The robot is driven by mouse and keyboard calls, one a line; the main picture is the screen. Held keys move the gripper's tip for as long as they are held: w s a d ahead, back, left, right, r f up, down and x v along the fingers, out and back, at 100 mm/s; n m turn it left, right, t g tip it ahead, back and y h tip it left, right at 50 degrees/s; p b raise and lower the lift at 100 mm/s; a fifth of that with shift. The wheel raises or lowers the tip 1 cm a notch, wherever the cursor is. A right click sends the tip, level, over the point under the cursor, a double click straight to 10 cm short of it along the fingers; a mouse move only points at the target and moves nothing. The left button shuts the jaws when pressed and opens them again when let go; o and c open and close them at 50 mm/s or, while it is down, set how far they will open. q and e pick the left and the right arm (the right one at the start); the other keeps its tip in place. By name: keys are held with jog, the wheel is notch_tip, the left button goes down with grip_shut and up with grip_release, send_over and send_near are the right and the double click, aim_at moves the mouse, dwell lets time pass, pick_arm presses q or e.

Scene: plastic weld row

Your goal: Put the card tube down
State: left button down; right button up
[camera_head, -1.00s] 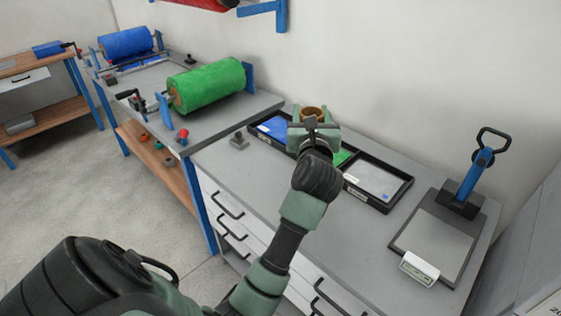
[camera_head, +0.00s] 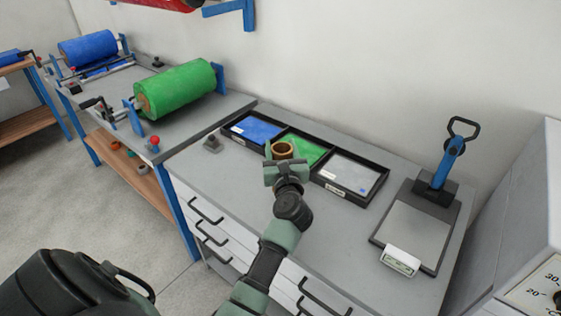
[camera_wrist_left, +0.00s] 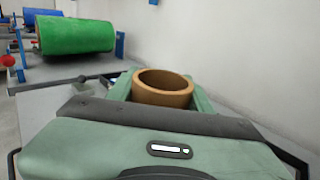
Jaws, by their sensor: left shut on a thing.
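The card tube (camera_head: 282,150) is a short brown ring, upright, with its open top showing. My left gripper (camera_head: 284,165) is shut on it in front of the tray with blue, green and grey compartments. In the left wrist view the card tube (camera_wrist_left: 162,87) sits between the green fingers (camera_wrist_left: 160,98), its lower part hidden by the gripper. I cannot tell whether its base touches the grey worktop (camera_head: 225,175). My right gripper is not in view.
The black tray (camera_head: 345,192) lies along the wall behind the gripper. A sealer with a blue lever (camera_head: 448,165) stands at the right. A small grey block (camera_head: 212,144) is at the left. Bare worktop lies left and right of my arm. A green roll (camera_head: 180,88) is on the far bench.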

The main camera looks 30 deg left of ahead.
pick_arm(q)
jog(key=shift+f+b, duration=0.45)
jog(key=shift+f, duration=1.65)
jog(key=shift+f, duration=0.1)
jog(key=c, duration=0.6)
grip_release()
